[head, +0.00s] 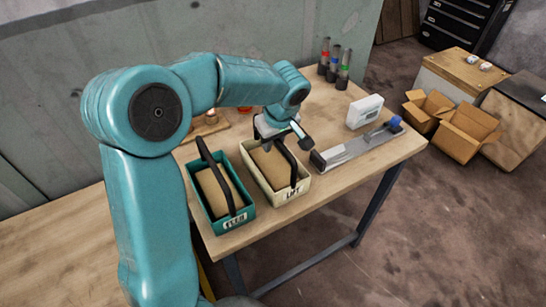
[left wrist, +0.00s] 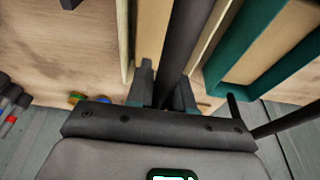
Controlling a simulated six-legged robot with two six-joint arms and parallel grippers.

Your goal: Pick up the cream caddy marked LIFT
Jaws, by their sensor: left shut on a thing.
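The cream caddy (head: 298,192) marked LIFT stands on the wooden table, with a brown block inside and a dark arched handle (head: 291,165). My left gripper (head: 277,138) is above it, shut on the handle. In the left wrist view, the two fingers (left wrist: 163,88) close around the dark handle bar (left wrist: 186,42). The caddy looks to be resting on the table, though its underside cannot be seen. My right gripper is not in view.
A teal caddy (head: 240,218) with a dark handle stands close on the left. A grey rail-like device (head: 362,145) and a white box (head: 364,111) lie to the right. Several dark cylinders (head: 334,64) stand at the back. Cardboard boxes (head: 465,130) sit on the floor.

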